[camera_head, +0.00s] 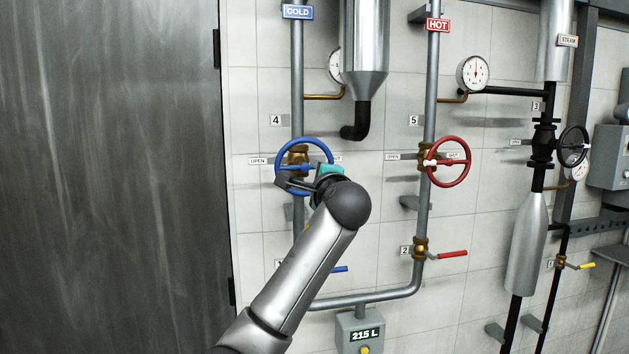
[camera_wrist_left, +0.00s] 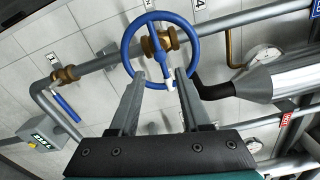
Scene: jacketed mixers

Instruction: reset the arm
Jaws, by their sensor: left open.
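My left arm reaches up from the bottom of the head view, and its gripper (camera_head: 290,184) is at the lower part of the blue handwheel (camera_head: 332,152) on the cold pipe. In the left wrist view the gripper (camera_wrist_left: 160,78) is open. Its two fingers point at the blue handwheel (camera_wrist_left: 126,48), with the lower rim and a white knob (camera_wrist_left: 171,85) between them in the picture. I cannot tell whether a finger touches the rim. Nothing is clamped. My right gripper is in neither view.
A red handwheel (camera_head: 467,164) is on the hot pipe (camera_head: 432,90) to the right. A blue lever handle (camera_head: 340,269) and a red lever handle (camera_head: 453,254) stick out lower down. A dark metal panel (camera_head: 110,160) fills the left.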

